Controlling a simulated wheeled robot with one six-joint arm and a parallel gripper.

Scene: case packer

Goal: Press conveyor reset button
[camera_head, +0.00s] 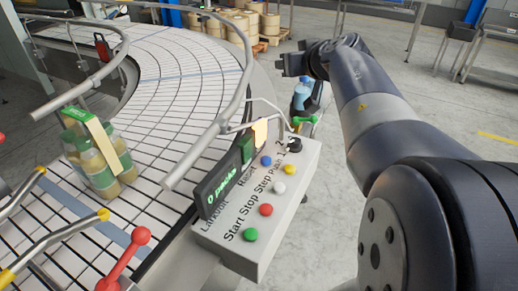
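The grey control box (228,238) stands beside the conveyor. Its blue button (266,160) sits by the label "Reset". A row along the box holds a green button (250,234), a red button (266,209), a white button (279,187) and a yellow button (290,169), with a black knob (295,144) at the far end. My gripper (289,65) is small and dark at the end of my arm, beyond the box and apart from it. Its fingers are too unclear to tell open from shut.
The curved conveyor (170,75) fills the left, with a metal guard rail (215,130) close to the box. A pack of jars (92,160) stands on the conveyor. A display (222,184) rises at the box's left edge. Red-knobbed (141,236) and yellow-knobbed levers are at lower left.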

